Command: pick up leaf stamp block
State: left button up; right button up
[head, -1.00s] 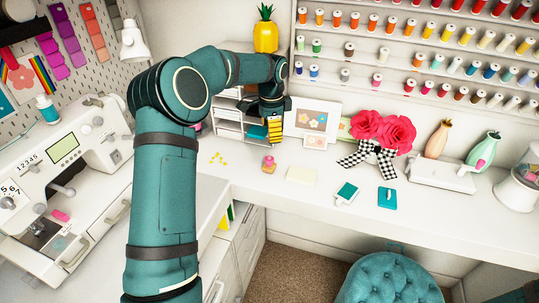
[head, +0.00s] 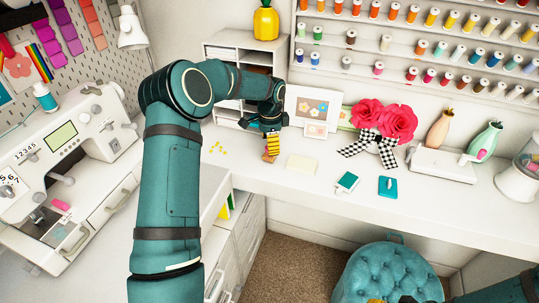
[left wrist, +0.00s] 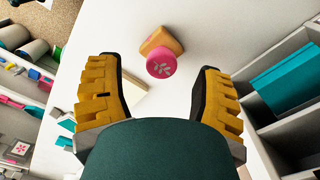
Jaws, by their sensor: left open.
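The stamp block has a tan wooden base and a round pink top with a white leaf-like mark (left wrist: 161,62). It stands on the white desk. In the head view its base (head: 268,159) shows just under my left gripper (head: 271,147), which hides its top. My left gripper is open above it, with nothing held. In the left wrist view the stamp lies between the two yellow fingers, slightly beyond their tips. My right gripper (head: 391,300) barely shows at the bottom edge of the head view, mostly cut off.
White shelves (head: 226,112) and a picture frame (head: 311,108) stand close behind the gripper. A cream paper pad (head: 301,165) and teal items (head: 387,188) lie to the right.

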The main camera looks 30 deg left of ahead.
pick_arm(q)
notch_tip(320, 180, down, 4)
jog(key=shift+a+r, duration=0.1)
jog(key=shift+r, duration=0.1)
grip_shut()
jog(key=shift+r, duration=0.1)
notch_tip(320, 180, up, 10)
jog(key=c, duration=0.8)
grip_release()
grip_shut()
